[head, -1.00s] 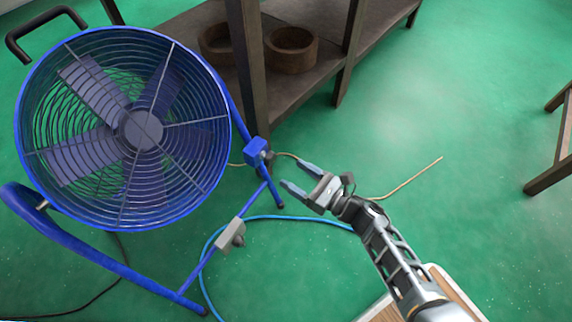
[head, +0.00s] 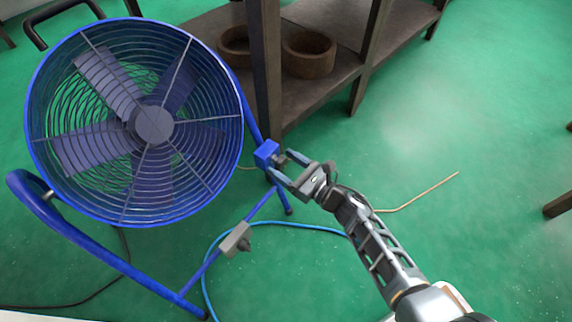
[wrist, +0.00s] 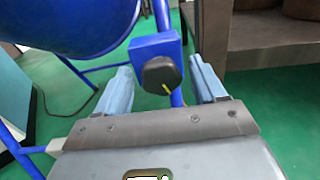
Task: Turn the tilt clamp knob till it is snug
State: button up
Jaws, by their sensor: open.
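The tilt clamp knob (wrist: 160,75) is a dark round knob with a yellow mark, on a blue block (wrist: 157,50) of the fan's stand. In the wrist view it lies between the two fingers of my gripper (wrist: 162,88), with a gap on each side. The mark points to the lower right. In the head view the blue block (head: 266,154) is at the fan's right side, and my open gripper (head: 281,168) reaches it from the right. The knob (head: 281,160) is small and partly hidden there. The blue fan (head: 152,125) stands tilted in its tube frame.
A grey box with a dark knob (head: 236,240) sits on the lower frame tube. A blue hose (head: 300,224) and a tan cord (head: 425,192) lie on the green floor. A dark shelf (head: 215,35) with brown round containers (head: 308,55) stands behind.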

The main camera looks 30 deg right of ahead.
jog(key=shift+c, duration=0.4)
jog(key=c, duration=0.9)
jog(key=shift+c, duration=0.2)
